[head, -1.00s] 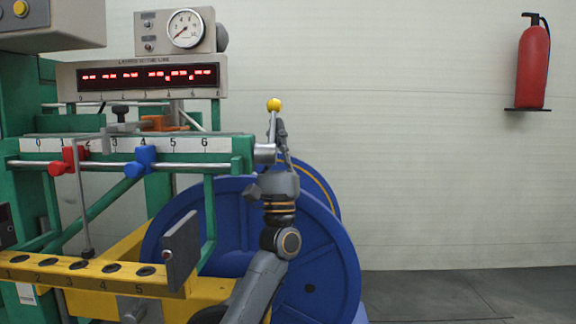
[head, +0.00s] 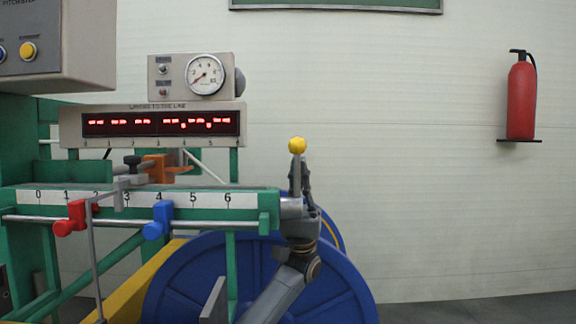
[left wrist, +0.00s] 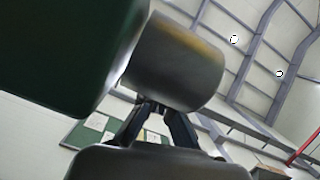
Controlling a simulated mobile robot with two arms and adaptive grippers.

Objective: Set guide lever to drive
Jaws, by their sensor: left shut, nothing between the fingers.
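The guide lever shows in the head view as a yellow ball knob (head: 297,145) on a thin, near-upright rod at the right end of the green numbered rail. It rises by a grey metal cylinder (head: 291,208), which fills the upper middle of the left wrist view (left wrist: 180,65). My left gripper (head: 305,166) points up right beside the rod, its tips just below the knob. It is shut and empty; I cannot tell whether it touches the rod. Its dark fingers show below the cylinder in the left wrist view (left wrist: 158,108). My right gripper is out of view.
The green rail (head: 255,200) carries a red clamp (head: 76,215), a blue clamp (head: 158,220) and an orange slider (head: 157,168). A red display (head: 160,123) and a dial gauge (head: 205,75) stand above. A blue reel (head: 200,275) is below.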

